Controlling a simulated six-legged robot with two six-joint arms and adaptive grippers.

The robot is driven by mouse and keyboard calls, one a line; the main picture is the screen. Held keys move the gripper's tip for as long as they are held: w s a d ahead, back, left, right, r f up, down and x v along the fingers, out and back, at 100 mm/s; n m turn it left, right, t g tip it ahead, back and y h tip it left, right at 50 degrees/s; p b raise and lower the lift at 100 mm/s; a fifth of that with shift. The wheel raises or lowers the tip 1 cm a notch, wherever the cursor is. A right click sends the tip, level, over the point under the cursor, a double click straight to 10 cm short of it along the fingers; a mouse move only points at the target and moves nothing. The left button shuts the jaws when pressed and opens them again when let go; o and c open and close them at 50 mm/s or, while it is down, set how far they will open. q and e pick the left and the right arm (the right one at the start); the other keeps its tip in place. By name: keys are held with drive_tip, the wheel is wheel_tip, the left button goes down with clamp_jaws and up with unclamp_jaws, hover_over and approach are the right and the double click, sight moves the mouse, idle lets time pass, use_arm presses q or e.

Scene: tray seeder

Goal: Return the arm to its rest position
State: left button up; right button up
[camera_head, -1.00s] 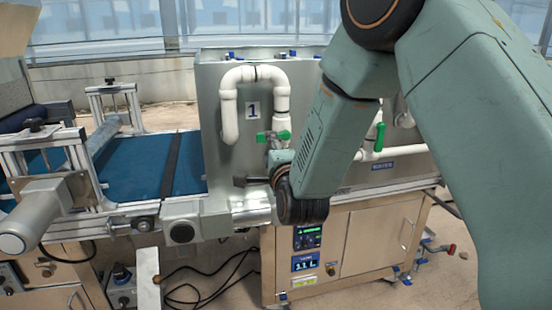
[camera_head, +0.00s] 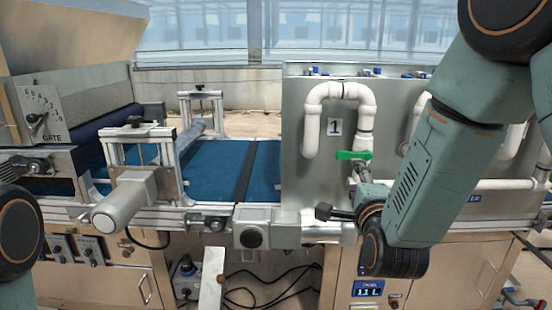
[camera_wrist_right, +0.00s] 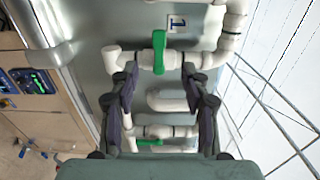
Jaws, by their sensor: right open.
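My right arm comes down from the upper right in the head view, in front of the grey washer panel (camera_head: 300,150). My right gripper (camera_head: 326,212) points left there, partly hidden by its own wrist, just below a green valve handle (camera_head: 353,155) on white piping. In the right wrist view the gripper (camera_wrist_right: 160,76) is open, with its two dark fingers spread and nothing between them. The green handle (camera_wrist_right: 158,50) stands beyond the fingertips, apart from them as far as I can tell. A piece of my left arm shows at the left edge of the head view; its gripper is out of frame.
A blue conveyor belt (camera_head: 215,165) with metal rails runs to the left of the panel. White pipes (camera_head: 312,125) stick out from the panel near my right arm. A cabinet with a lit display (camera_head: 368,288) stands below. Black cables lie on the floor.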

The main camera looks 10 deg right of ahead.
drive_tip(key=s+a+f+n+g+y, duration=0.1)
drive_tip(key=s+f+n+g, duration=0.3)
drive_tip(key=f, duration=0.3)
drive_tip(key=s+a+f+n+g+y, duration=0.1)
drive_tip(key=s+a+f+n, duration=0.15)
drive_tip(key=f+n, duration=0.4)
drive_tip(key=s+f+n+g+y, duration=0.1)
drive_tip(key=s+f+n+g, duration=0.3)
drive_tip(key=f, duration=0.4)
drive_tip(key=s+f+n+g, duration=0.2)
drive_tip(key=s+f, duration=0.3)
drive_tip(key=s, duration=0.4)
drive_tip(key=s+a+f+n+g, duration=0.1)
drive_tip(key=s+f+n+g, duration=0.1)
drive_tip(key=s+f, duration=0.4)
drive_tip(key=s+a+f+n+g+y, duration=0.1)
drive_tip(key=s+f+g, duration=0.3)
drive_tip(key=s, duration=0.9)
drive_tip(key=shift+s+a+f+n+g, duration=0.25)
drive_tip(key=shift+f+n, duration=0.2)
drive_tip(key=shift+f, duration=0.35)
drive_tip(key=shift+w, duration=0.15)
drive_tip(key=shift+d, duration=0.1)
drive_tip(key=shift+c, duration=1)
